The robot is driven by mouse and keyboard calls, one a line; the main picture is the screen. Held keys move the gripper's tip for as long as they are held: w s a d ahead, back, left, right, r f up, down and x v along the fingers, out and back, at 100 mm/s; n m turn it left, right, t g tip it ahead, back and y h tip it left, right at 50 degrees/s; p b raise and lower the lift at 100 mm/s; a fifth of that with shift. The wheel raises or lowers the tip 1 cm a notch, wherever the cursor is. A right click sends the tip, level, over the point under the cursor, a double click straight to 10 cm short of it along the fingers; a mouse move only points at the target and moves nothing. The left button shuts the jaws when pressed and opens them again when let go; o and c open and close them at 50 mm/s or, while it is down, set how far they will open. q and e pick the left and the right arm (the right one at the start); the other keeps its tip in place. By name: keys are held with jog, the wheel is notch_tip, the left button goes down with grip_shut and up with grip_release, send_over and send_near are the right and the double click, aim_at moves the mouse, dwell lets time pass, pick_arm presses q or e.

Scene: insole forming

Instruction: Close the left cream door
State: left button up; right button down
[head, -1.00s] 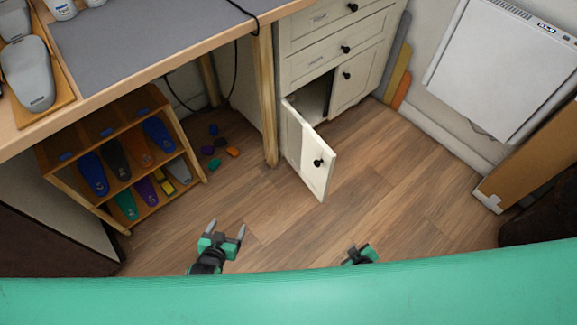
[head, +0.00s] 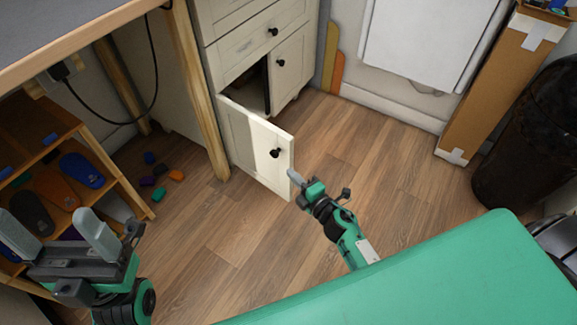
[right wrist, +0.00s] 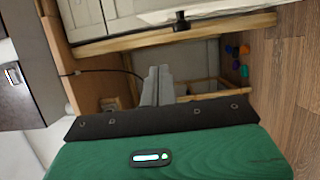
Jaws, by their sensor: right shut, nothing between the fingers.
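The left cream door (head: 255,146), a lower cabinet door with a dark round knob, stands open in the head view, swung out from the cream cabinet (head: 235,52). A dark gap shows behind it. My right gripper (head: 294,178) is shut and empty at the door's free edge, low and to the right of the knob. I cannot tell whether it touches the door. In the right wrist view its fingers (right wrist: 157,86) are together, with cream panels along the top. My left gripper (head: 58,232) is open and empty at lower left, away from the door.
A wooden shelf (head: 105,165) with insoles stands at left under the desk, with several small coloured pieces (head: 160,181) on the floor. A desk leg (head: 205,120) stands beside the cabinet. A cardboard box (head: 492,85) and dark bin (head: 530,140) are at right. Floor between is clear.

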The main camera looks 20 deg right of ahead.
aim_at(285, 149)
jog(key=b+x, duration=0.1)
jog(key=x, duration=0.8)
jog(key=w+d, duration=0.2)
jog(key=shift+d+b, duration=0.3)
jog(key=shift+b, duration=0.05)
jog(key=shift+w+d, duration=0.15)
jog(key=shift+d, duration=0.2)
jog(key=shift+d, duration=0.1)
